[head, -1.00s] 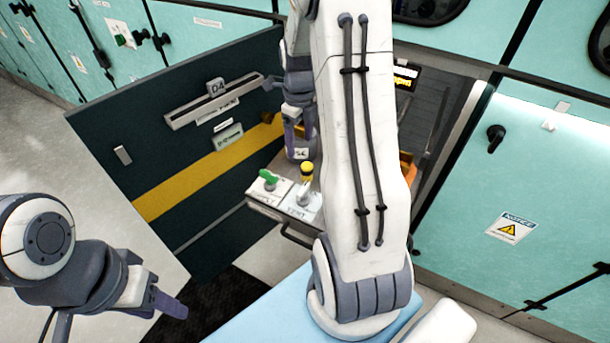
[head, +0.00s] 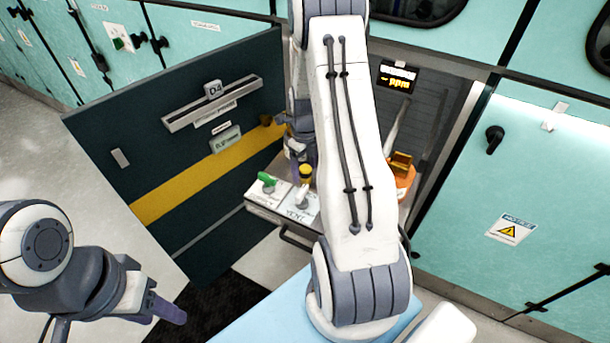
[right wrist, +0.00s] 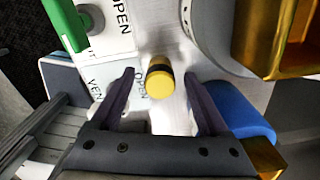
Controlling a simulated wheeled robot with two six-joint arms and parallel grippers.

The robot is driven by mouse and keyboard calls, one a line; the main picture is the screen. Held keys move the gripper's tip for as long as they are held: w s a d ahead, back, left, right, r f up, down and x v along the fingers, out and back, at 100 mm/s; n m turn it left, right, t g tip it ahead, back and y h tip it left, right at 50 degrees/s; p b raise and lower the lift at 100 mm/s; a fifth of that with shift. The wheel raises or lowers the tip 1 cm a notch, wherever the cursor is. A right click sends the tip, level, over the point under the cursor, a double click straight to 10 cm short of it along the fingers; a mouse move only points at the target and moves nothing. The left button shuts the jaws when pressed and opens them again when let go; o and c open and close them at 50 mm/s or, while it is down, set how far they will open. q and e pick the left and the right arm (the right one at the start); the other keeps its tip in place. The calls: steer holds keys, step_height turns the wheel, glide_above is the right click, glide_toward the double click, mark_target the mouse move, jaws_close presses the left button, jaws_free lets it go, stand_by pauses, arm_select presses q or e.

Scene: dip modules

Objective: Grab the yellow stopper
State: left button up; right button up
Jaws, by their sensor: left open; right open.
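The yellow stopper (head: 305,173) has a dark band and stands on the light panel inside the open cabinet, behind the white handle. In the right wrist view the yellow stopper (right wrist: 160,82) lies ahead of and between the two purple fingertips of my right gripper (right wrist: 160,80). The fingers are open and apart from it, one on each side. In the head view my right arm hides part of the cabinet and most of that gripper. My left gripper (head: 165,308) is at the lower left, away from the cabinet, its fingers seen side-on.
A green handle (head: 267,180) and a white handle (head: 303,195) sit on labelled plates beside the stopper. An orange and gold part (head: 402,165) is at the right inside. The open dark door (head: 180,150) bounds the left. A blue part (right wrist: 240,124) is close to the right finger.

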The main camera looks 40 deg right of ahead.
jaws_close()
